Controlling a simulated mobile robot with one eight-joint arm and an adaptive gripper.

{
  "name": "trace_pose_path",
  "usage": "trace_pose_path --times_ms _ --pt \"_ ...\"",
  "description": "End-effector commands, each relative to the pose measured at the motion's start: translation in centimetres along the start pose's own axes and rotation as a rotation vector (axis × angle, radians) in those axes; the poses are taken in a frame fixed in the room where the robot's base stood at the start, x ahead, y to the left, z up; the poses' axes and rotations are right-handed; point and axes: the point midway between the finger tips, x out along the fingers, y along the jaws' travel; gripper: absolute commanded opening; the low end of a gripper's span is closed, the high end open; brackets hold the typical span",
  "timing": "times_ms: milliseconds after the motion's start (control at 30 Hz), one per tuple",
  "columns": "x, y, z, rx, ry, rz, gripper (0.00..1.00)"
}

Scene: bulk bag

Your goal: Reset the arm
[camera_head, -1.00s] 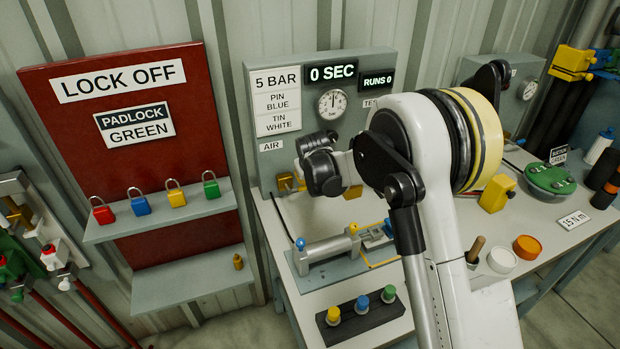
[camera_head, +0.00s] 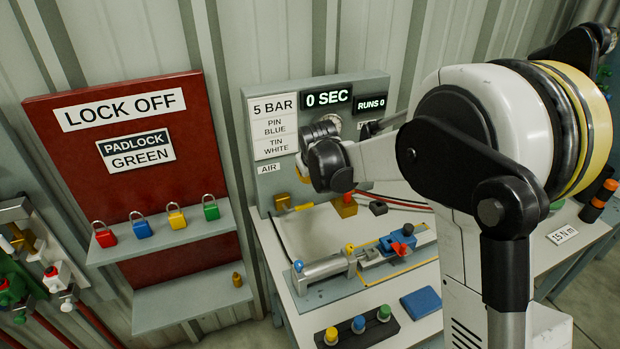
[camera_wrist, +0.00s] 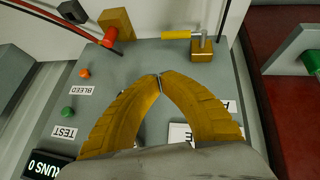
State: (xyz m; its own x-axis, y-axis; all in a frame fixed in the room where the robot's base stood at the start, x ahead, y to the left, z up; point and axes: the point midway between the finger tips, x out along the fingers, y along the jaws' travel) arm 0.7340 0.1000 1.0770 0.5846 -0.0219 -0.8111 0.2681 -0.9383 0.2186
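My arm fills the right half of the head view, with its large white and yellow joint in front. Its far end reaches toward the grey gauge panel (camera_head: 265,195). In the wrist view my gripper (camera_wrist: 159,75) shows as two yellow fingers with their tips together, shut with nothing visible between them. They are in front of the panel, between the BLEED and TEST labels on the left and a yellow-handled valve (camera_wrist: 190,38) above right.
A red lock-off board (camera_head: 190,90) with several padlocks on its shelf stands left. The bench holds a clamp fixture (camera_head: 350,262), a block with three coloured pins (camera_head: 357,328) and a blue pad (camera_head: 421,302). A red-handled brass valve (camera_wrist: 113,30) sits on the panel.

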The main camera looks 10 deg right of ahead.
Motion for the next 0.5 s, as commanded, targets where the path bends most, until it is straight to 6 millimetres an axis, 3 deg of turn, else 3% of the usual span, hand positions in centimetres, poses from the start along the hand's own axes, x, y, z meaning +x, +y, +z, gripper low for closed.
trace_pose_path --times_ms 367,500 --pt "-0.3 0.1 0.0 0.001 0.000 0.000 0.00" --pt "-2.5 0.7 0.9 0.019 -0.001 -0.001 0.00"
